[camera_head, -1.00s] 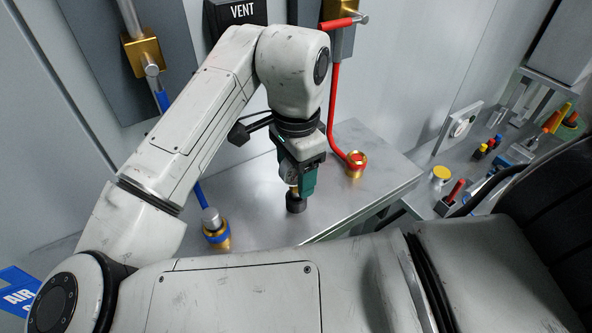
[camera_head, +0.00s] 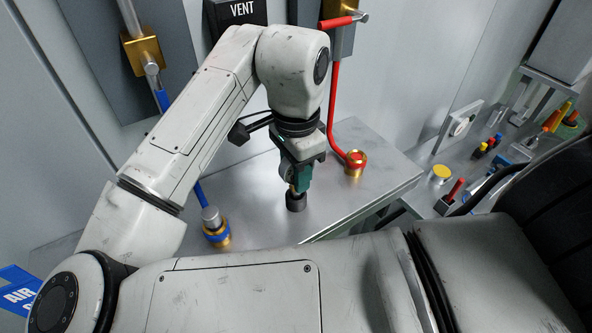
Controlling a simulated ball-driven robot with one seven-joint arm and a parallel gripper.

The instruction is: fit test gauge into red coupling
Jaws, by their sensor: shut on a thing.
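My gripper (camera_head: 298,186), with dark green fingers, points down over the grey metal bench and is shut on the test gauge. The gauge shows as a short brass part between the fingers and a black round part (camera_head: 296,203) below them. The black part is at or just above the bench top; I cannot tell if it touches. The fingers hide much of the gauge. The red coupling (camera_head: 355,161), a brass fitting with a red ring, stands on the bench to the right of my gripper, apart from it. A red pipe runs down to it.
A blue-ringed brass coupling (camera_head: 215,230) stands on the bench to the left. The metal bench (camera_head: 385,185) is clear around the red coupling. A red-handled valve (camera_head: 338,22) is on the wall above. Tools and a yellow-topped container (camera_head: 440,174) lie on a shelf at right.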

